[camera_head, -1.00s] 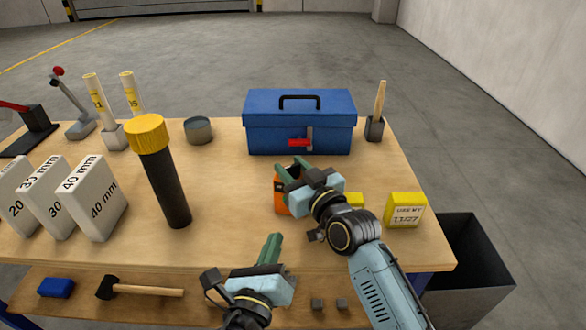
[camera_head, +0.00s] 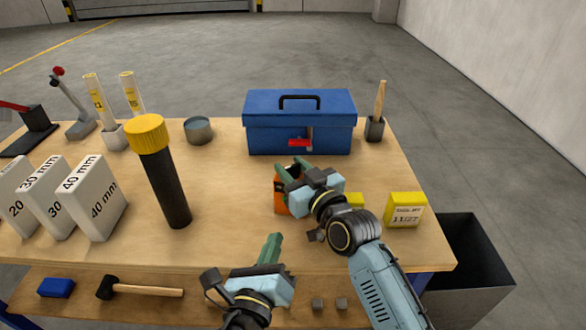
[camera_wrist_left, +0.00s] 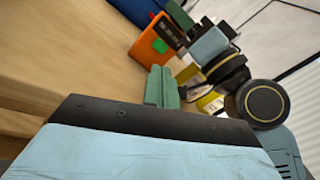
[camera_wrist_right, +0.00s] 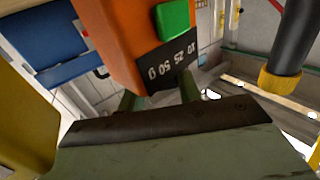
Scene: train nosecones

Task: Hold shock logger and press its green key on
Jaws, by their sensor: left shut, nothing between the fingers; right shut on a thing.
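The shock logger (camera_head: 282,196) is an orange box with a dark label and a green key. It stands upright on the table in front of the blue toolbox. My right gripper (camera_head: 293,172) is shut on it. In the right wrist view its orange body (camera_wrist_right: 125,45), the green key (camera_wrist_right: 172,19) and the printed label show close up between the fingers. My left gripper (camera_head: 272,247) is shut and empty at the table's front edge, apart from the logger. In the left wrist view the logger (camera_wrist_left: 150,45) and its green key (camera_wrist_left: 160,46) are beyond the closed fingertips (camera_wrist_left: 162,75).
The blue toolbox (camera_head: 300,130) stands behind the logger. Yellow blocks, one marked (camera_head: 406,210), are to its right. A black tube with yellow cap (camera_head: 165,180) and white gauge blocks (camera_head: 92,205) stand left. Bare table lies between tube and logger.

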